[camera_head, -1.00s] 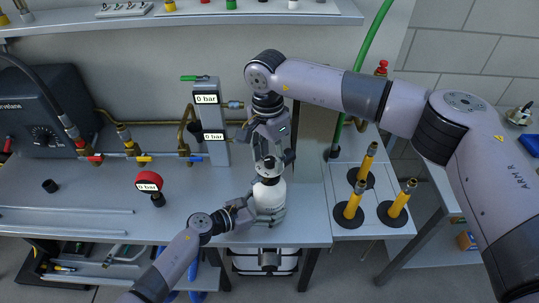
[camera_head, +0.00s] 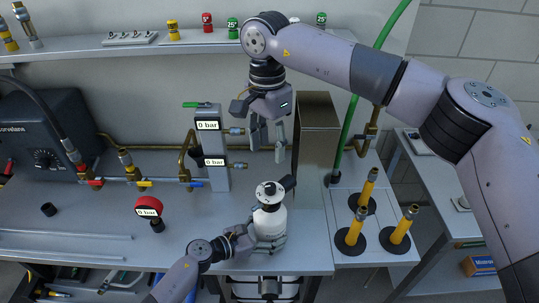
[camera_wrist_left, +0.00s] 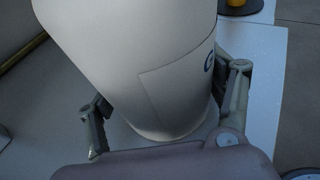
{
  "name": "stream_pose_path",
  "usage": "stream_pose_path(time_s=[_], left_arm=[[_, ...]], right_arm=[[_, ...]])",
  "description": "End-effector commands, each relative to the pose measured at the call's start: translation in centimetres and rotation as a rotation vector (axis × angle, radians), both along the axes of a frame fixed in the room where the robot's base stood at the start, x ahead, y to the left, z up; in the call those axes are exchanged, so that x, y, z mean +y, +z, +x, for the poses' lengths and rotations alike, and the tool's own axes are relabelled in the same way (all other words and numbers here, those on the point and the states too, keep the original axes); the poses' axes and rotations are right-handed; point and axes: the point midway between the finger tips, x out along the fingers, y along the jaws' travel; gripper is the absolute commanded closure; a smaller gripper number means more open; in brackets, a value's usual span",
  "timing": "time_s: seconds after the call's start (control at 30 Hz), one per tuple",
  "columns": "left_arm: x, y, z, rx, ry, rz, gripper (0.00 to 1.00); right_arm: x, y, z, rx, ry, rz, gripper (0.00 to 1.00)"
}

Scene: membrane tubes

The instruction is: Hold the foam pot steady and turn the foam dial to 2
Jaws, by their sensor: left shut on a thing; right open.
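The foam pot (camera_head: 269,226) is a white bottle standing upright near the front edge of the bench. The foam dial (camera_head: 269,190) is the white and black top of the pot, with a dark lever pointing up and to the right; its marks are too small to read. My left gripper (camera_head: 268,242) is shut around the lower body of the pot, and its fingers show on both sides of the white body (camera_wrist_left: 150,70) in the left wrist view. My right gripper (camera_head: 268,150) is open and empty, fingers pointing down, above and behind the dial, apart from it.
A grey block with two "0 bar" displays (camera_head: 210,150) stands behind left. A red gauge (camera_head: 148,207) is at left. A tall metal box (camera_head: 317,145) stands behind right. Several yellow tubes (camera_head: 367,187) stand at right. A shelf (camera_head: 130,43) runs along the back.

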Motion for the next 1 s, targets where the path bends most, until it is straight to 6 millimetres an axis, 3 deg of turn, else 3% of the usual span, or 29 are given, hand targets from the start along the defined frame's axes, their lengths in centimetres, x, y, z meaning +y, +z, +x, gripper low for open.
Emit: stream_pose_path(time_s=[0.37, 0.4, 0.7, 1.0], left_arm=[[0.05, 0.01, 0.04, -0.002, 0.0, 0.001, 0.41], [0.05, 0.01, 0.04, -0.002, 0.0, 0.001, 0.23], [0.02, 0.0, 0.02, -0.001, 0.0, 0.001, 0.03], [0.01, 0.01, 0.0, 0.0, 0.0, 0.0, 0.02]], right_arm=[[0.03, 0.19, 0.0, 0.0, 0.0, 0.0, 0.56], [0.03, 0.19, 0.0, 0.0, 0.0, 0.0, 0.56], [0.02, 0.16, 0.0, 0.0, 0.0, 0.0, 0.56], [0.02, 0.16, 0.0, 0.0, 0.0, 0.0, 0.56]])
